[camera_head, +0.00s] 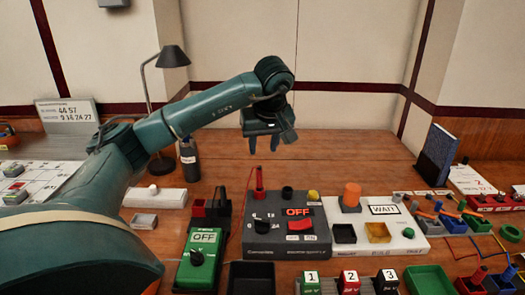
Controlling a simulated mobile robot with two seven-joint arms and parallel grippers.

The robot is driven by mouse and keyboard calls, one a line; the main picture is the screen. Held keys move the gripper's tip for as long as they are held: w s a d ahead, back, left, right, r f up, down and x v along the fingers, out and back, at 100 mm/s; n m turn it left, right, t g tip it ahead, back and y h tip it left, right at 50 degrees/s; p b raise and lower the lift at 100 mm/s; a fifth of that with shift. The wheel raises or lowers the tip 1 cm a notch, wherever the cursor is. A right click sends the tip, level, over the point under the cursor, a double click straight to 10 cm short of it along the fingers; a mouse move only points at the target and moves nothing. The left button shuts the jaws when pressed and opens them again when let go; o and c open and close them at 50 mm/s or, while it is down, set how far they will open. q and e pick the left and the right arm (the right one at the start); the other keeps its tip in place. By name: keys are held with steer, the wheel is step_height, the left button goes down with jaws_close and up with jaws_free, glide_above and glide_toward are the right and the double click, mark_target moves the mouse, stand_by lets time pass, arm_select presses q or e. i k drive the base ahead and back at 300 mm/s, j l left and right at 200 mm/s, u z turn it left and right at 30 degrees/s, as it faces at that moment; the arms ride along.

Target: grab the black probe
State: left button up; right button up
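My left gripper (263,145) hangs above the back of the grey box, with its fingers pointing down. Its two fingers are apart and nothing shows between them. The grey box (262,243) carries a black dial, a red switch and an OFF label. A red probe (259,180) stands upright at its back left, below the gripper. A small dark upright piece (222,197) stands in a black and red holder left of the box; it may be the black probe, but it is too small to be sure. My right gripper is not in view.
A green box (200,262) marked OFF stands front left. A white panel (405,243) with an orange cylinder (352,194) and a WAIT label adjoins the grey box on the right. A lamp (172,56) and a dark bottle (189,160) stand behind my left arm.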

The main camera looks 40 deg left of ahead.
mark_target(222, 189)
steer(key=k, duration=1)
